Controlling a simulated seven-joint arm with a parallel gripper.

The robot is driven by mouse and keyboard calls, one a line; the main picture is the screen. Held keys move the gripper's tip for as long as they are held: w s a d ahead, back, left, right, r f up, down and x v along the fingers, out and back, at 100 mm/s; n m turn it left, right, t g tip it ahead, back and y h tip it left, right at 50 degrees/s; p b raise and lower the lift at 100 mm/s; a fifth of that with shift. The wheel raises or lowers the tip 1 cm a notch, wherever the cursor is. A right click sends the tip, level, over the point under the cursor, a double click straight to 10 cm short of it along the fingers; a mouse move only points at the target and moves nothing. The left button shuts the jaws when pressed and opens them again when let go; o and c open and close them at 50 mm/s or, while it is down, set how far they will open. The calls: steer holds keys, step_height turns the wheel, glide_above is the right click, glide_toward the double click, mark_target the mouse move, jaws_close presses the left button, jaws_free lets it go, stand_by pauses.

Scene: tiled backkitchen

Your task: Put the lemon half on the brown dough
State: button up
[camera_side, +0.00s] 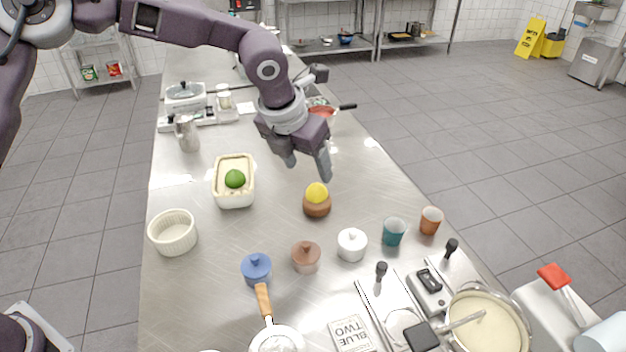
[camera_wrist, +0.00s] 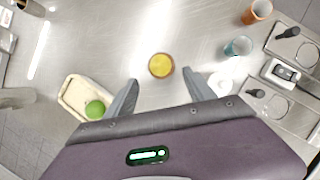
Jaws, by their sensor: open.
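The yellow lemon half (camera_side: 317,191) sits on top of a round brown thing (camera_side: 316,209), which looks like the brown dough, on the steel table. In the wrist view the lemon half (camera_wrist: 161,65) shows from above, with a thin brown rim (camera_wrist: 151,75) around it. My gripper (camera_side: 308,168) is open and empty, above and slightly behind the lemon half, apart from it. In the wrist view my gripper's fingers (camera_wrist: 160,77) stand to either side, with the lemon half just beyond their tips.
A cream dish (camera_side: 234,203) holding a green lime (camera_side: 235,178) stands left. A white ramekin (camera_side: 173,234), blue pot (camera_side: 256,267), brown lidded pot (camera_side: 306,257), white pot (camera_side: 352,245), teal cup (camera_side: 393,232) and orange cup (camera_side: 431,220) stand nearer the camera. Bare steel surrounds the brown thing.

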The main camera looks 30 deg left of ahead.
steer(key=v, duration=0.4)
steer(key=shift+s, duration=0.1)
steer(key=s+a+r+n+y, duration=0.1)
steer(key=s+a+r+n, duration=0.45)
steer(key=s+n, duration=0.4)
steer(key=s+a+r+n+y, duration=0.1)
steer(key=s+a+r+n, duration=0.4)
steer(key=s+a+n, duration=0.35)
steer(key=s+a+f+n+t+h, duration=0.1)
steer(key=s+f+n, duration=0.2)
steer(key=s+n, duration=1.2)
steer(key=n, duration=0.4)
steer(key=shift+h, duration=0.3)
